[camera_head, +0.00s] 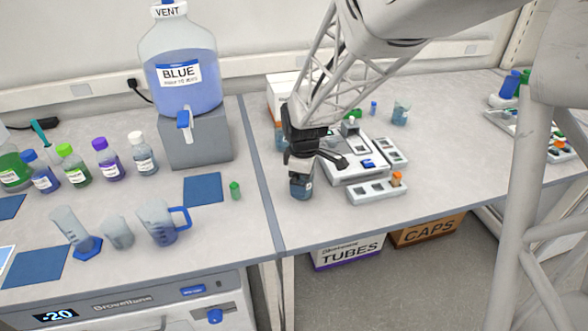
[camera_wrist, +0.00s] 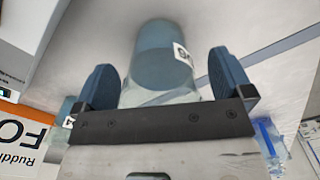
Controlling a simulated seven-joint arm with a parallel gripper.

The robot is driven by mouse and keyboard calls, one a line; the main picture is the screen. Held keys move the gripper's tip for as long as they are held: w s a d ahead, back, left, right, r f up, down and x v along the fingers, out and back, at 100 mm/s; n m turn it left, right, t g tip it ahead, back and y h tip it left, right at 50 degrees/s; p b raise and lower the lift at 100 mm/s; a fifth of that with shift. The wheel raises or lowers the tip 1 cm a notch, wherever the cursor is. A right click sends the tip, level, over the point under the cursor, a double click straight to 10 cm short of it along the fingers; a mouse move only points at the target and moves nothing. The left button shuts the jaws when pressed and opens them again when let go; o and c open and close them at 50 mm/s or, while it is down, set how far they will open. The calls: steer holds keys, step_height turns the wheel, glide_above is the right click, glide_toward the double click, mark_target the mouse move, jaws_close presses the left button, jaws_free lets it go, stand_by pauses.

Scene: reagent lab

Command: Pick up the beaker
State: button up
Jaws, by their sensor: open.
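A clear beaker with blue-grey liquid and a white label (camera_head: 301,187) stands upright on the right-hand bench, near its front edge. My gripper (camera_head: 311,160) is right at its upper part, coming from above and behind. In the wrist view the beaker (camera_wrist: 162,58) lies between the two blue-padded fingers of my gripper (camera_wrist: 164,82). The fingers are open, with a visible gap on each side of the glass. The beaker's rim is partly hidden by my gripper in the head view.
A white tray device (camera_head: 375,190) stands close right of the beaker. Another beaker (camera_head: 401,112) stands farther back. A white and orange box (camera_wrist: 27,130) is near my gripper. A large blue carboy (camera_head: 182,85) stands left. Bench in front of the beaker is clear.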

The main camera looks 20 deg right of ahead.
steer(key=shift+c, duration=0.2)
steer(key=c, duration=1.1)
steer(key=shift+o, duration=0.2)
steer(key=shift+r, duration=0.2)
steer(key=shift+r, duration=0.5)
steer(key=shift+s+r, duration=0.2)
steer(key=shift+r, duration=0.4)
steer(key=shift+s+r, duration=0.15)
steer(key=shift+r, duration=0.4)
steer(key=s, duration=0.5)
steer(key=s+r, duration=0.1)
steer(key=s, duration=0.9)
steer(key=shift+s+a+r, duration=0.15)
steer(key=shift+r, duration=0.05)
